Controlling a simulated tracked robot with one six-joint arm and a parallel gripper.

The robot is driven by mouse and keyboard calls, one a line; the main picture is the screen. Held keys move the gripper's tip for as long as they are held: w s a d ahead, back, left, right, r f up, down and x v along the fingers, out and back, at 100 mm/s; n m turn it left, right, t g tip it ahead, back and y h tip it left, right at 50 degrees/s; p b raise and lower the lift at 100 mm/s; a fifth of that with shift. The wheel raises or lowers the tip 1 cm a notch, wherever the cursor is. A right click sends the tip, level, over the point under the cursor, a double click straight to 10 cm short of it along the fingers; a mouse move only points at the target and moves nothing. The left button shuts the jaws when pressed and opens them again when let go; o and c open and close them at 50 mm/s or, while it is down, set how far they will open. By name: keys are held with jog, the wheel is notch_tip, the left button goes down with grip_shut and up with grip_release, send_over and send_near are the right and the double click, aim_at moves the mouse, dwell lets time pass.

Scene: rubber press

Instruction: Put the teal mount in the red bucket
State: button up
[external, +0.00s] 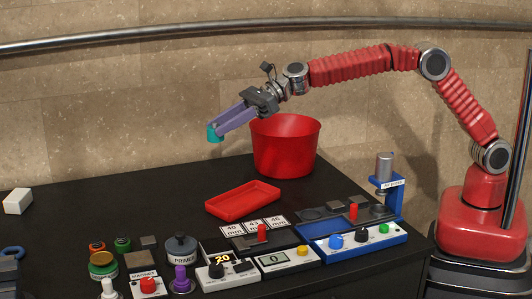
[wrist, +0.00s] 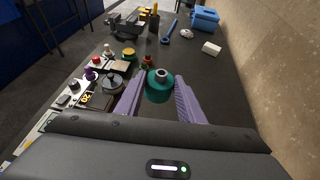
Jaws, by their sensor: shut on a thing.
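The teal mount (external: 215,134) is a small cylinder held at the tips of my gripper (external: 222,128), in the air above the black table. In the wrist view the teal mount (wrist: 158,86) shows a metal stud on top and sits between the two purple fingers of my gripper (wrist: 158,92). The red bucket (external: 285,150) stands on the table near its back edge. It is to the right of the gripper tips in the external view, and its inside is mostly hidden. The bucket is not in the wrist view.
A red tray (external: 243,200) lies in front of the bucket. Control boxes, a primer pot (external: 181,249) and small coloured parts fill the front of the table. A blue press stand (external: 388,186) is at the right.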

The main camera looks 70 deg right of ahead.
jog(key=s+a+f, duration=0.1)
jog(key=s+a, duration=0.1)
jog(key=a, duration=0.7)
notch_tip(320, 180, down, 11)
jog(key=shift+f+n+g+y, duration=0.2)
jog(key=shift+n+g+y, duration=0.1)
jog(key=shift+n+g, duration=0.1)
jog(key=shift+f, duration=3.1)
jog(key=shift+f, duration=1.85)
jog(key=shift+f, duration=0.15)
jog(key=o, duration=1.1)
jog(key=shift+o, duration=0.2)
